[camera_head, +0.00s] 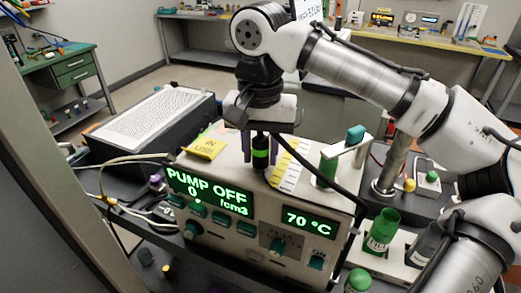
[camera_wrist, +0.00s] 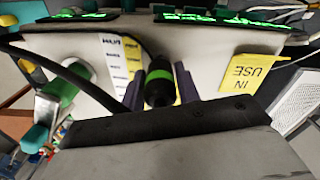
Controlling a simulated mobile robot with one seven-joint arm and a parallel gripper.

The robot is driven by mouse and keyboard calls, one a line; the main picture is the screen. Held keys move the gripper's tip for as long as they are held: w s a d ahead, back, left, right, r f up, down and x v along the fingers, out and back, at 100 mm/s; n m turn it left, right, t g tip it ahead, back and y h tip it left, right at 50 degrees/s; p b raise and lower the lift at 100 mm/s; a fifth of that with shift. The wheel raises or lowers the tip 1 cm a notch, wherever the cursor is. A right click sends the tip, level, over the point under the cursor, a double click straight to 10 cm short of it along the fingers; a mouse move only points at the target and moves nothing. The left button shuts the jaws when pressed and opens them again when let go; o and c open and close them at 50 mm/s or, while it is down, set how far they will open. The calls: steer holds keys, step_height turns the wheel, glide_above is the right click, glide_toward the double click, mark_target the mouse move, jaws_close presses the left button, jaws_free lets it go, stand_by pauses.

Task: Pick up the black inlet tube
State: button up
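The black inlet tube appears as an upright black cylinder with a green band (camera_head: 260,153) on top of the cream instrument (camera_head: 232,171). The cylinder also shows in the wrist view (camera_wrist: 160,88). My gripper (camera_head: 259,152) points down over it, with one purple finger on each side. In the wrist view my gripper (camera_wrist: 158,82) looks open around the cylinder, with a narrow gap at the left finger; contact at the right finger is unclear. A thin black hose runs from near the gripper across the instrument; where it joins is hidden.
A yellow "IN USE" note (camera_head: 205,145) and a white label strip (camera_head: 288,162) lie on the instrument's top. A green-capped vial in a bracket (camera_head: 329,168) stands to the right. Green bottles (camera_head: 382,232) are at front right. A black box with perforated top (camera_head: 155,118) stands left.

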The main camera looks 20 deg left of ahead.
mark_target(261, 138)
steer(key=shift+c, duration=0.9)
steer(key=shift+r, duration=0.1)
steer(key=shift+r, duration=0.5)
step_height(261, 138, up, 19)
steer(key=p, duration=0.5)
steer(key=shift+p, duration=0.3)
steer(key=shift+f, duration=0.15)
